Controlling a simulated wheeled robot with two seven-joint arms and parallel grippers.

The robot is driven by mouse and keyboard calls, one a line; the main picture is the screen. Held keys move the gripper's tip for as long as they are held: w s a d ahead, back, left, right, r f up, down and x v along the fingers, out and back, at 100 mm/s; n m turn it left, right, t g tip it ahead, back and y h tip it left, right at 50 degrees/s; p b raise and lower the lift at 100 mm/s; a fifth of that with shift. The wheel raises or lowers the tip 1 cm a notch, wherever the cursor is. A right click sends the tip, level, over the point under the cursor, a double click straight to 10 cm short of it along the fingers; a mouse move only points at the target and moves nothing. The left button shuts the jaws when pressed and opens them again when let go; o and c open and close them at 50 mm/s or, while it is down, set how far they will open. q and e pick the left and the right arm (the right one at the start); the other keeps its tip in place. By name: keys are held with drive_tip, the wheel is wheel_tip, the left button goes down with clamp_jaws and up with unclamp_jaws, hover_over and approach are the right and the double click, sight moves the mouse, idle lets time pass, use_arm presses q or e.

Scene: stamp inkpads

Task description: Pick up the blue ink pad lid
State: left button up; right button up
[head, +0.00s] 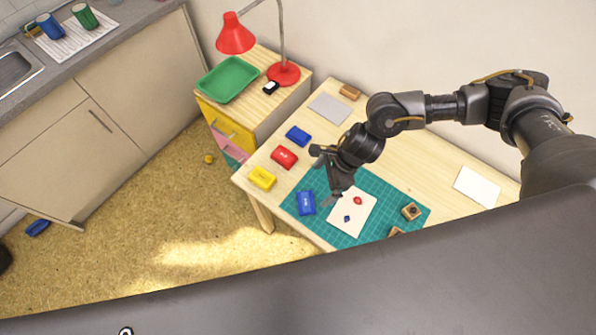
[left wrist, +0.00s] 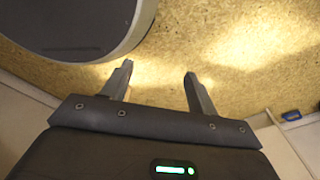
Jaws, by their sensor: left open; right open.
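A blue block with a pale mark on top (head: 306,203) lies on the left part of the green cutting mat; it looks like the ink pad lid. Another blue piece (head: 298,136), with no mark that I can make out, lies at the back of the row of pads. I cannot tell for sure which one is the lid. My right gripper (head: 321,176) is open and empty above the mat's back left edge, up and to the right of the marked blue block. My left gripper (left wrist: 160,75) is open and empty over the floor in the left wrist view.
A red pad (head: 284,157) and a yellow pad (head: 262,178) lie by the mat (head: 383,228). Stamped paper (head: 344,219) and a wooden stamp (head: 411,211) are on it. A drawer cabinet with green tray (head: 229,79) and red lamp (head: 236,35) adjoins the table.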

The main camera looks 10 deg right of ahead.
sight(306, 202)
drive_tip(key=s+a+f, duration=0.1)
drive_tip(key=s+a+f+p, duration=0.1)
drive_tip(key=s+f, duration=0.1)
drive_tip(key=shift+s+a+f, duration=0.1)
drive_tip(key=shift+s, duration=0.1)
drive_tip(key=shift+w+a+f, duration=0.1)
drive_tip(key=shift+w+f, duration=0.35)
drive_tip(key=shift+w, duration=0.15)
drive_tip(key=shift+w+f, duration=0.4)
drive_tip(key=shift+w, duration=0.2)
drive_tip(key=shift+p+x, duration=0.85)
drive_tip(key=shift+p, duration=0.25)
drive_tip(key=x, duration=0.3)
drive_tip(key=shift+f+p, duration=0.1)
drive_tip(key=shift+p, duration=0.25)
drive_tip(key=c, duration=1)
drive_tip(key=shift+c, duration=0.6)
use_arm(q)
drive_tip(key=s+r, duration=0.1)
drive_tip(key=s, duration=0.1)
drive_tip(key=s+r, duration=0.2)
drive_tip(key=shift+s+r, duration=0.2)
